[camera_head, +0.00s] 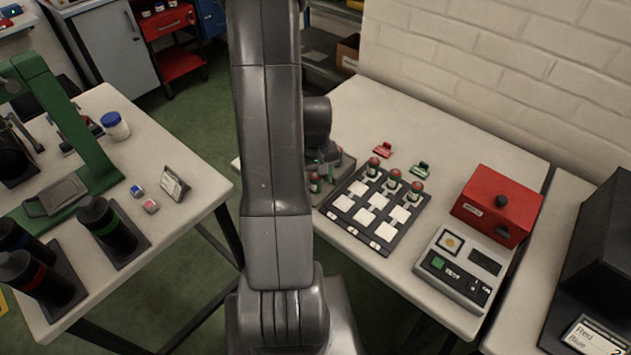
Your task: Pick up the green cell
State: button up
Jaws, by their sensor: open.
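Another similar cell (315,183) stands left of the tray, in or by a grey holder. Which one is the green cell I cannot tell. My gripper (322,168) is open, low over the grey holder and close to the cells there. My arm hides much of it and part of the holder.
The left table (188,213) holds a green press (75,140) and dark canisters. The back of the right table is clear.

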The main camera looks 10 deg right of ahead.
jog(key=shift+f, duration=0.1)
jog(key=c, duration=1.1)
